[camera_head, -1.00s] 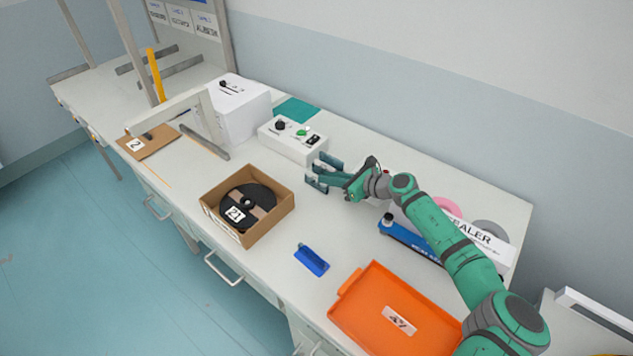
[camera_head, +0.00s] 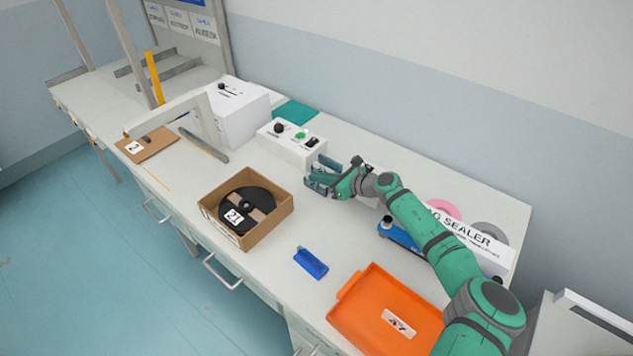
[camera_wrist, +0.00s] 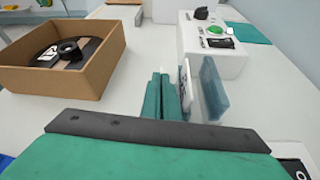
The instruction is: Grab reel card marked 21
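The reel card marked 21 (camera_head: 234,215) is a small white label lying on a black reel (camera_head: 262,196) inside an open cardboard box. In the wrist view the reel (camera_wrist: 68,50) is at the upper left, with a pale label (camera_wrist: 50,52) on it. My gripper (camera_head: 322,176) is above the bench, right of the box and apart from it. In the wrist view its teal fingers (camera_wrist: 160,97) are close together, with nothing clear between them. Just right of them stand a white piece with dark marks (camera_wrist: 186,86) and a grey-blue plate (camera_wrist: 213,89); their nature is unclear.
The cardboard box (camera_head: 270,228) has raised walls. A white control box (camera_head: 291,143) stands behind my gripper. A blue tool (camera_head: 311,263) and an orange tray (camera_head: 365,318) marked 47 lie in front. A brown piece (camera_head: 160,147) marked 2 is at left.

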